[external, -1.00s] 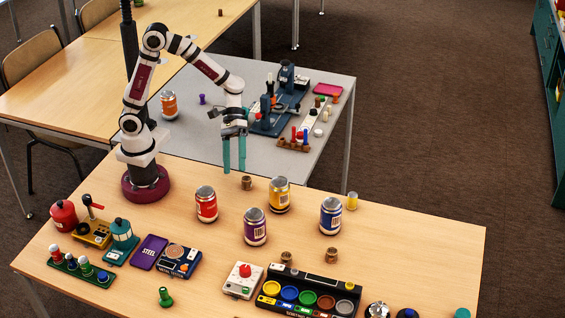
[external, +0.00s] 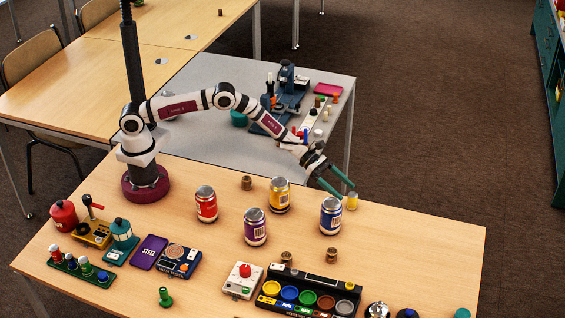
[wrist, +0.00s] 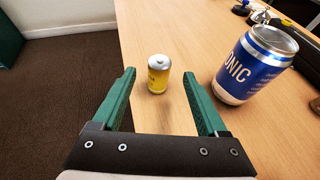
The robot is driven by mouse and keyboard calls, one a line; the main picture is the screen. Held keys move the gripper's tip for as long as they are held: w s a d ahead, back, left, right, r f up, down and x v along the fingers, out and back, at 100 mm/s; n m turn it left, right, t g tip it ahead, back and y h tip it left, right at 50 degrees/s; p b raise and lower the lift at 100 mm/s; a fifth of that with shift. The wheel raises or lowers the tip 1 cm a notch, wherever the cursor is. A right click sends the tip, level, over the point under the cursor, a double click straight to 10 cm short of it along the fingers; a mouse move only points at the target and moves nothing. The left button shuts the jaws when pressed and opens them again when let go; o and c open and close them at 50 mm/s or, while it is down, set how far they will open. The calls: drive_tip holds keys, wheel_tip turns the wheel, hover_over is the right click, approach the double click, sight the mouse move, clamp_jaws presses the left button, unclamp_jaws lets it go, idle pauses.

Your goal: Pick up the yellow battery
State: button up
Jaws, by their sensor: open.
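The yellow battery (external: 352,201) is a small upright cylinder near the far right edge of the wooden table. In the wrist view the yellow battery (wrist: 159,74) has a silver top and stands just ahead of the fingers, in line with the gap between them. My gripper (external: 339,190) is open with green fingers, tilted down toward the battery from the upper left. In the wrist view my gripper (wrist: 160,98) is empty, its two fingertips wide apart.
A blue can (external: 330,216) stands close beside the battery; it shows large in the wrist view (wrist: 254,66), right of the right finger. Yellow (external: 279,196), purple (external: 255,227) and red cans (external: 206,204) stand farther left. The tabletop right of the battery is clear.

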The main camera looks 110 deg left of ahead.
sight(353, 201)
drive_tip(key=x, duration=0.2)
drive_tip(key=shift+w+f, duration=0.15)
drive_tip(key=shift+w, duration=0.15)
drive_tip(key=shift+c, duration=0.3)
clamp_jaws()
